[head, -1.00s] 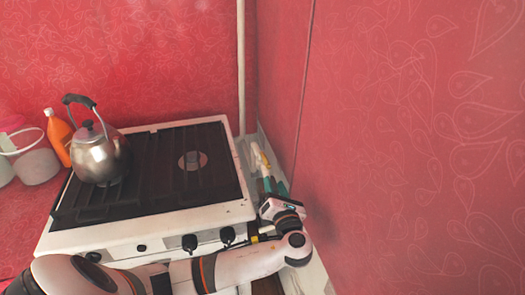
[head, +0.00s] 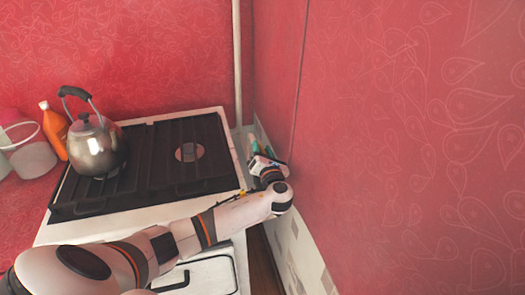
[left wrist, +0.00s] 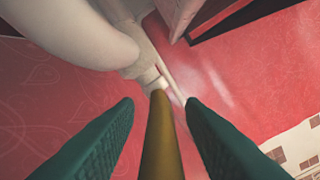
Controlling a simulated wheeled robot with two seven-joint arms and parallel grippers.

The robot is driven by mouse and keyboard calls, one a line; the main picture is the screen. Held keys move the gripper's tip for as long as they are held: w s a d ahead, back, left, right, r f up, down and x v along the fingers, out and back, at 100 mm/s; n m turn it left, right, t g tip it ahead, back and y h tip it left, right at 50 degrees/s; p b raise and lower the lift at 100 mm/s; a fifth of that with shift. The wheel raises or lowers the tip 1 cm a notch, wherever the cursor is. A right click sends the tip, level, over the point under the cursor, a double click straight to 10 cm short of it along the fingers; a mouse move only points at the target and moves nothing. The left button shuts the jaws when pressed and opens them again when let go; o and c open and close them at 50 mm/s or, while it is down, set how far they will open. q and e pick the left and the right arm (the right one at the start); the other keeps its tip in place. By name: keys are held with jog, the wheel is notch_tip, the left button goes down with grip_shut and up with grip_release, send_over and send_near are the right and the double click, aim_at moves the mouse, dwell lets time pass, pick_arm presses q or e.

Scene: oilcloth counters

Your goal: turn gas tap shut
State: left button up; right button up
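A yellow-brown lever (left wrist: 162,135), which looks like the gas tap's handle, shows in the left wrist view on a pale pipe fitting (left wrist: 150,75). My left gripper (left wrist: 158,103) has its two green fingers apart, one on each side of the lever, with a visible gap on both sides. In the head view my left gripper (head: 253,147) is in the narrow gap between the stove and the right wall, near the foot of a white vertical pipe (head: 237,65). The tap cannot be made out there. My right gripper is not in view.
The white stove (head: 95,228) with black grates stands left of the gripper. A metal kettle (head: 97,150) is on its left side. An orange bottle (head: 54,128) and a pale bucket (head: 32,155) stand further left. The red wall (head: 400,150) is close on the right.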

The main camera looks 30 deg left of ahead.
pick_arm(q)
grip_shut()
jog(key=h+p, duration=0.1)
jog(key=m+t+p, duration=0.1)
jog(key=s+a+m+t+h+p, duration=0.1)
jog(key=shift+r+h+p, duration=0.3)
jog(key=shift+a+f+m+t+h, duration=0.1)
jog(key=shift+a+m+t+h, duration=0.05)
jog(key=shift+m+t+h, duration=0.5)
jog(key=shift+s+a+f+m+t+h, duration=0.15)
jog(key=shift+m+t+h, duration=0.4)
jog(key=shift+h, duration=0.4)
